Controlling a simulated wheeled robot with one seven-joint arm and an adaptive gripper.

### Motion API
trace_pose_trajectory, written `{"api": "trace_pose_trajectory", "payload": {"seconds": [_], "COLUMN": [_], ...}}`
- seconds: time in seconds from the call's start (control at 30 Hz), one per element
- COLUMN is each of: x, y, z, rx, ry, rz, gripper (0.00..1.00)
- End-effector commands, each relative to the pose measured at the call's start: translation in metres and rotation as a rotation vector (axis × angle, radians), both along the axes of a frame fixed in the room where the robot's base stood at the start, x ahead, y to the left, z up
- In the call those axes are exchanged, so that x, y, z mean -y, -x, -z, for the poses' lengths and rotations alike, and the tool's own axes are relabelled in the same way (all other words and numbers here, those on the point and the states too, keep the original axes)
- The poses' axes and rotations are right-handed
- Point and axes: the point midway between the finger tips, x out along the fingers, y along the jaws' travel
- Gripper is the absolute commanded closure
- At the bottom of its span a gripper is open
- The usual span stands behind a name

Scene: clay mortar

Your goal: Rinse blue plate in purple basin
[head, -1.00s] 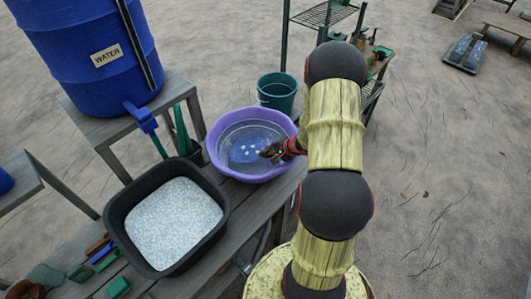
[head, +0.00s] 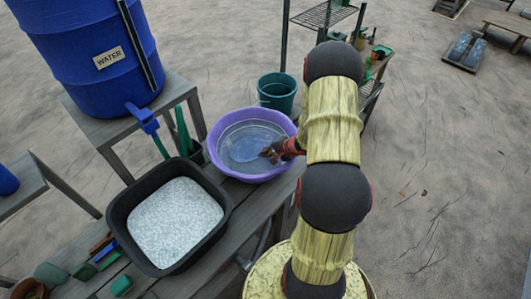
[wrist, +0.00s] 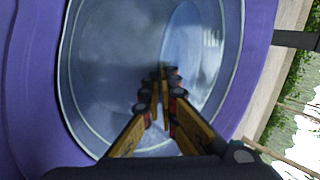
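The purple basin (head: 284,170) stands on the bench with water in it and also fills much of the wrist view (wrist: 258,60). The blue plate (head: 243,144) is inside the basin, seen through or in the water. In the wrist view the plate (wrist: 187,50) shows as a narrow, tilted-looking oval right of centre. My gripper (head: 267,153) reaches over the basin's right rim. In the wrist view its fingertips (wrist: 163,74) are close together at the plate's left edge and look closed on it. The exact contact is partly hidden by the fingers.
A black tub (head: 125,240) of pale granules stands on the bench in front of the basin. A blue water barrel (head: 80,40) with a tap is at left. A green bucket (head: 276,92) stands behind the basin, and a wire shelf (head: 322,16) farther back.

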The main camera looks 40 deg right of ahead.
Motion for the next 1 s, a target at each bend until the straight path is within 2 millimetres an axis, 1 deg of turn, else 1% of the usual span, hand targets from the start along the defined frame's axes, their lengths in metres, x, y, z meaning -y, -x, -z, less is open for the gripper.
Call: {"api": "trace_pose_trajectory", "payload": {"seconds": [0.17,0.27,0.37,0.6,0.73,0.87,1.0], "x": [-0.009,-0.01,-0.007,0.008,0.013,0.009,0.001], "y": [-0.005,-0.006,-0.004,0.004,0.007,0.005,0.0], "z": [-0.002,-0.001,-0.002,-0.003,-0.002,-0.001,-0.001], "rx": [0.0,0.0,0.0,0.0,0.001,0.001,0.001], "ry": [-0.001,0.0,0.0,-0.001,0.0,0.0,0.0], "rz": [-0.002,0.0,0.001,0.001,0.0,-0.001,-0.002], "gripper": [1.0,1.0,1.0,1.0,1.0,1.0,1.0]}}
